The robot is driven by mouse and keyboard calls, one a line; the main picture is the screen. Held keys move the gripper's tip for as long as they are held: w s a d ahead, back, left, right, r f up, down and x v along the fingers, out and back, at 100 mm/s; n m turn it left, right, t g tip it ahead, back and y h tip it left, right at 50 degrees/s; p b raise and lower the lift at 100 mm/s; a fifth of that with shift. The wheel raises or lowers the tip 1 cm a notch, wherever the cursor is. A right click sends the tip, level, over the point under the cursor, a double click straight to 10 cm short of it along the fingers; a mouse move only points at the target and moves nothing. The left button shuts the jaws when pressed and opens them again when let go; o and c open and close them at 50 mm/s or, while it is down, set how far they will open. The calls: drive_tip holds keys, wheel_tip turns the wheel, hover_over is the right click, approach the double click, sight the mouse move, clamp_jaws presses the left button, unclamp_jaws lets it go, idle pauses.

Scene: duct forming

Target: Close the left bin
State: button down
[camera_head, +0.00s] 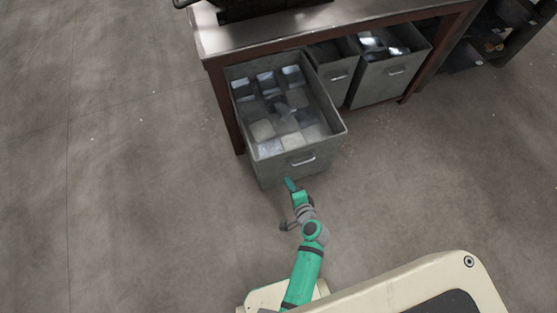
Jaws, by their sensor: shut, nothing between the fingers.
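The left bin (271,172) is a grey metal bin pulled out toward me from under the workbench. Its front face has a light handle (302,160). Inside it lie several pale and shiny blocks or pieces. The back part of the bin reaches in under the bench top. My gripper (289,184) is shut and empty, at the lower part of the bin's front face, below and left of the handle. I cannot tell whether the fingertips touch the bin.
The workbench (300,29) has reddish-brown legs. A middle bin (339,75) and a right bin (384,80) sit pushed in beneath it. A dark shelf (512,30) stands at the upper right. The concrete floor (110,170) is clear to the left and right.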

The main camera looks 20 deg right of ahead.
drive_tip(key=w, duration=0.1)
approach(276, 155)
wheel_tip(276, 155, down, 3)
drive_tip(key=w, duration=0.4)
drive_tip(key=shift+d+f, duration=0.1)
drive_tip(key=shift+w, duration=0.6)
